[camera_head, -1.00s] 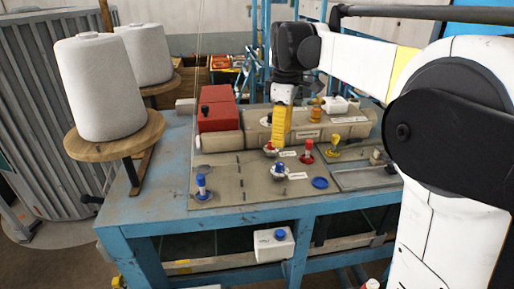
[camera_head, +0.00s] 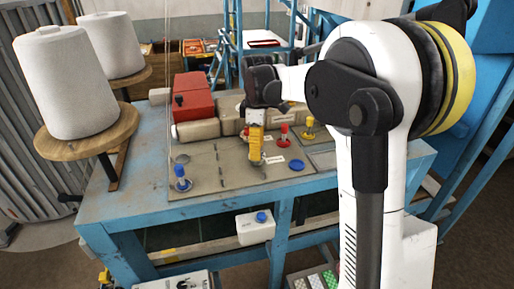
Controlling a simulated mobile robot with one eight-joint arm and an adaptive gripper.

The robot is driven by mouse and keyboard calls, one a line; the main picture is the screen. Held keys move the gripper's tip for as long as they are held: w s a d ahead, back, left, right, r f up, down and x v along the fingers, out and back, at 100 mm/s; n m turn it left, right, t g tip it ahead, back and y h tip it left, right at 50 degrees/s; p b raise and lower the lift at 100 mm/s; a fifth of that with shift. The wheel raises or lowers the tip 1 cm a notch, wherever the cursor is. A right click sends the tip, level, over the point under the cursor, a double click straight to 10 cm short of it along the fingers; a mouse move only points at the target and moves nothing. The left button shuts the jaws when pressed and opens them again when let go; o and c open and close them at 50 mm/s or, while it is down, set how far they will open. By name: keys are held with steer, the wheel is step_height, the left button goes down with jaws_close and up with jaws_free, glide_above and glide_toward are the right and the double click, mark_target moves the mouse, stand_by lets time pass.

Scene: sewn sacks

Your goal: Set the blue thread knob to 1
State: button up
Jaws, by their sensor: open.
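My gripper (camera_head: 256,161) has yellow fingers and points down onto the grey panel (camera_head: 222,178) on the blue table. It covers the spot of the middle blue knob with the pale base, which I cannot see now. A white label (camera_head: 274,161) shows just right of the fingertips. Whether the fingers are around the knob or above it I cannot tell. Another blue knob (camera_head: 182,178) stands upright at the panel's left, clear of the gripper. No number is readable at this size.
A red knob (camera_head: 284,134) and a yellow knob (camera_head: 309,128) stand behind and right. A flat blue disc (camera_head: 297,165) lies right of the gripper. A red box (camera_head: 192,94) is at the back. White thread cones (camera_head: 65,82) stand left. A white box with a blue button (camera_head: 255,228) hangs in front.

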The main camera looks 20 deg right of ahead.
jaws_close()
